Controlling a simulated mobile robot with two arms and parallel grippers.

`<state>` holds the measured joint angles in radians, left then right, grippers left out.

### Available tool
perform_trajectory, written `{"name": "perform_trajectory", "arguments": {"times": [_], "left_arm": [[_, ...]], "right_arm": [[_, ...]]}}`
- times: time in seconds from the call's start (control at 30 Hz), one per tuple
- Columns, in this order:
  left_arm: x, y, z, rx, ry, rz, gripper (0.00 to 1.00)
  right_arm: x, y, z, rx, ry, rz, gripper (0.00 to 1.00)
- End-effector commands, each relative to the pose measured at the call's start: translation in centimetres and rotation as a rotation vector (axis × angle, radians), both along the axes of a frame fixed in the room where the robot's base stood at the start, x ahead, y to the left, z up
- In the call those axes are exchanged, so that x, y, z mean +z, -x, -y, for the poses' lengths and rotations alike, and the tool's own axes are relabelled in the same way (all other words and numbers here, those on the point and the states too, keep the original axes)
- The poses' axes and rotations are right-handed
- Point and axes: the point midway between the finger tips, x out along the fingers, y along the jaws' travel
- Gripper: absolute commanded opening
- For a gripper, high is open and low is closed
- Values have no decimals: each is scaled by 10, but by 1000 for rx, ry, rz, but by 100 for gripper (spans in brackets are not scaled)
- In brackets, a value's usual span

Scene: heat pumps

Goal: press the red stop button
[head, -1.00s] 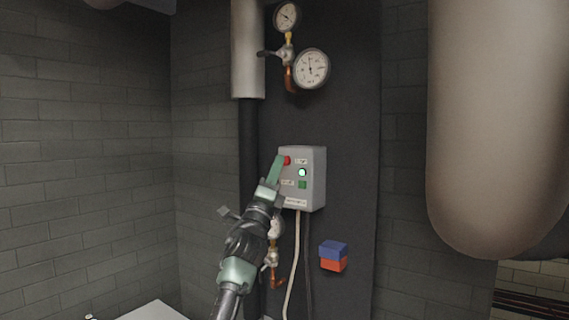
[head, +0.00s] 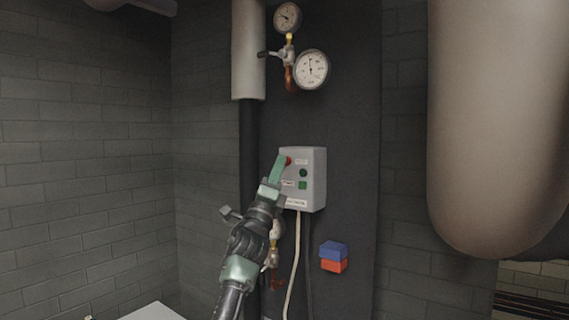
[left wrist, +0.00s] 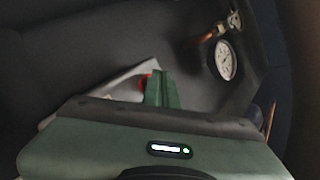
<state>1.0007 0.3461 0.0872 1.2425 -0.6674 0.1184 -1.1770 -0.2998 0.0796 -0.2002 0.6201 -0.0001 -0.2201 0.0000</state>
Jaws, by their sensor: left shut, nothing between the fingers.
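The grey control box (head: 314,180) is mounted on the dark panel in the head view. Its red stop button (head: 288,161) is at the upper left, partly hidden by my left gripper (head: 281,158). My left gripper is shut and empty, its fingertips at the button; I cannot tell for sure whether they touch it. Below the button are a dark green round lamp (head: 303,173), now unlit, and a green square button (head: 303,185). In the left wrist view the red button (left wrist: 146,80) shows just left of the green fingers (left wrist: 161,88). My right gripper is not in view.
Two pressure gauges (head: 312,69) with copper pipe and a valve sit above the box. A large beige tank (head: 497,120) fills the right side. A blue and red block (head: 334,251) is on the panel below. A pale cable (head: 294,265) hangs from the box.

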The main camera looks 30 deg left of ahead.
Motion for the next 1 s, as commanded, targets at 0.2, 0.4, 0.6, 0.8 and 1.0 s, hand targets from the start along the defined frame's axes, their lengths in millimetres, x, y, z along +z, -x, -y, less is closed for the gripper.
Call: {"name": "perform_trajectory", "arguments": {"times": [0.2, 0.4, 0.6, 0.8, 1.0], "left_arm": [[0, 1, 0, 0, -1, -1, 0], [-1, 10, 0, 1, -2, -2, 0], [-1, 16, 0, 0, -1, -1, 0], [-1, 16, -1, 0, -1, -1, 0], [0, 29, -2, 2, -2, 0, 0]], "right_arm": [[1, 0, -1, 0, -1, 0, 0], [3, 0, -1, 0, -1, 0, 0], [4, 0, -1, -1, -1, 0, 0], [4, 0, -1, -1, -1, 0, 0], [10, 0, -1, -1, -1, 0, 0]]}}
